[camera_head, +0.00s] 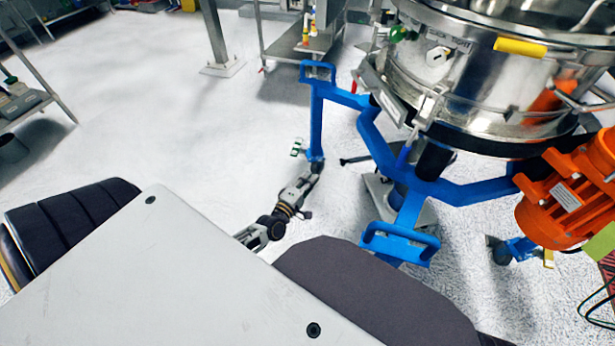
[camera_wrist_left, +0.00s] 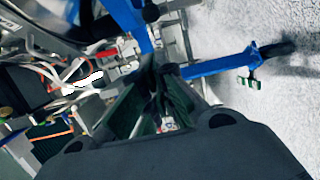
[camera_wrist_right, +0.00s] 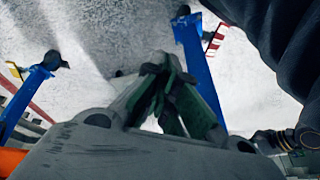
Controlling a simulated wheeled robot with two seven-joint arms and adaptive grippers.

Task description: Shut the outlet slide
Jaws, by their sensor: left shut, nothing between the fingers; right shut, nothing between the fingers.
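The powder sifter (camera_head: 470,90) is a round steel drum on a blue frame at the upper right of the head view. A steel outlet fitting (camera_head: 393,103) sits on its left side; I cannot clearly tell the slide or how far it stands open. My left gripper (camera_head: 316,169) is low by the blue leg, below and left of the outlet, apart from it. In the left wrist view its fingers (camera_wrist_left: 160,72) are shut and empty. My right gripper (camera_wrist_right: 167,70) is shut and empty over the floor in the right wrist view, out of sight in the head view.
An orange motor (camera_head: 570,190) stands at the right. The blue frame (camera_head: 370,140) has legs with casters and handle loops near my left arm. A steel table (camera_head: 300,40) stands behind. The pale floor (camera_head: 150,110) at the left is clear.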

